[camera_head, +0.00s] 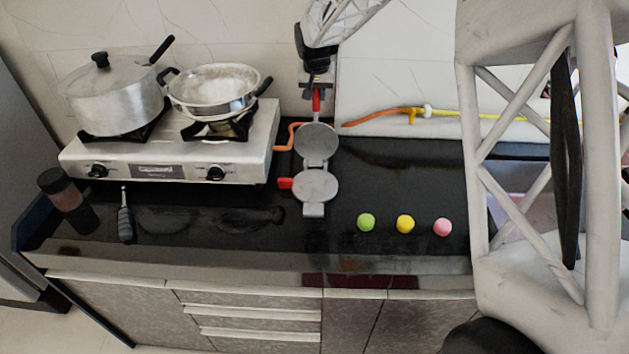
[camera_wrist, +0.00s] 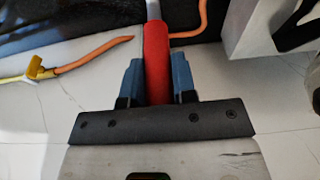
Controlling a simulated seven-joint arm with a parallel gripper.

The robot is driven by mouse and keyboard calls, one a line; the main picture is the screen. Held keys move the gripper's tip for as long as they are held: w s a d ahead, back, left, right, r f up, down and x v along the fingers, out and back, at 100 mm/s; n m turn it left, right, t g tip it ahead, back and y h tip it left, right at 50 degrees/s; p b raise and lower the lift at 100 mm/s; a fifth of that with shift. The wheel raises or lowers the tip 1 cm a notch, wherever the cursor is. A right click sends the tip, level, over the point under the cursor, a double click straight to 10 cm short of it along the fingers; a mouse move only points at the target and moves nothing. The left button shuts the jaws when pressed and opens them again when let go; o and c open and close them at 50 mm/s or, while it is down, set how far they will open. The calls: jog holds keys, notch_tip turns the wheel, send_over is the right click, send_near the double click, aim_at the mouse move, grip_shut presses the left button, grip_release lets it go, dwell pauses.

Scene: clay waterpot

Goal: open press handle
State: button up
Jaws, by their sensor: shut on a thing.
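The grey metal press lies open and flat on the black counter in the head view. Its far round plate (camera_head: 316,142) and near round plate (camera_head: 315,186) lie apart with the hinge between them. The long red press handle (camera_head: 316,99) points to the back from the far plate. My gripper (camera_head: 317,80) is at the far end of this handle, near the back wall. In the wrist view my gripper (camera_wrist: 158,83) has its blue fingers on both sides of the red handle (camera_wrist: 156,60) and is shut on it.
The stove (camera_head: 170,150) with a lidded pot (camera_head: 112,95) and a pan (camera_head: 212,95) stands left. Green (camera_head: 365,222), yellow (camera_head: 405,224) and pink (camera_head: 442,227) balls lie right of the press. Orange hose (camera_head: 293,133) lies close by the press's left side.

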jog(key=shift+w+f, duration=0.15)
jog(key=shift+w, duration=0.65)
jog(key=shift+w+f, duration=0.25)
jog(key=shift+w, duration=0.2)
jog(key=o, duration=0.9)
jog(key=shift+r, duration=0.15)
jog(key=shift+v, duration=3.9)
